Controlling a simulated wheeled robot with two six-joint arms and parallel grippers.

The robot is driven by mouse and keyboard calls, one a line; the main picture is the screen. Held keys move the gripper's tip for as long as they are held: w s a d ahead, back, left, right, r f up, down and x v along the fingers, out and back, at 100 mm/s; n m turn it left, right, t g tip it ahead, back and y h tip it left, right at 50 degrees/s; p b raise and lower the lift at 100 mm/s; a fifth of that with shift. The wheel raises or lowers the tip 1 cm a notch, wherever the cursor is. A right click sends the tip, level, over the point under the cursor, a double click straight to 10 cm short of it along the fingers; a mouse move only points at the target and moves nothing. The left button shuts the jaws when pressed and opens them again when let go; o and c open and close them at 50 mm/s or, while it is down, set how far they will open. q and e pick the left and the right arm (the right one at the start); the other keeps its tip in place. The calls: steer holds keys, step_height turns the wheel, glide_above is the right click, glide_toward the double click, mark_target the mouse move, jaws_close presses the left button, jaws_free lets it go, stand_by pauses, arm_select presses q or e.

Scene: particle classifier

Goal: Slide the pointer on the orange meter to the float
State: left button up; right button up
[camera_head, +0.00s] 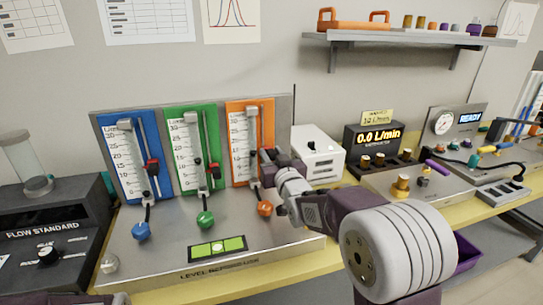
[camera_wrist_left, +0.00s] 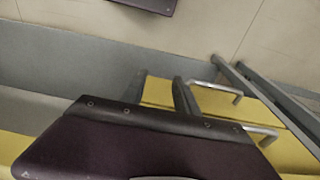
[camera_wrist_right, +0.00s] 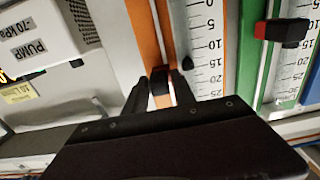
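The orange meter (camera_head: 236,128) stands at the right of three upright meters in the head view. The right wrist view shows its orange edge (camera_wrist_right: 144,35) and white scale, with 0 at the top of the picture. A small dark float (camera_wrist_right: 187,62) sits in its tube, between the 10 and 15 marks. The dark pointer block (camera_wrist_right: 160,76) shows between the fingers of my right gripper (camera_wrist_right: 161,83). The fingers straddle it, apparently apart; contact is unclear. My arm hides the pointer in the head view. My left gripper (camera_wrist_left: 160,88) is open and empty, away from the meters.
The blue meter (camera_head: 111,165) and green meter (camera_head: 175,150) stand to the left; the green meter's red-ended pointer (camera_wrist_right: 284,32) is near my right gripper. A white pump box (camera_head: 318,155) stands right of the orange meter. Knobs (camera_head: 205,220) line the panel below.

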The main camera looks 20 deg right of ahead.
steer(key=s, duration=0.9)
steer(key=shift+d, duration=0.15)
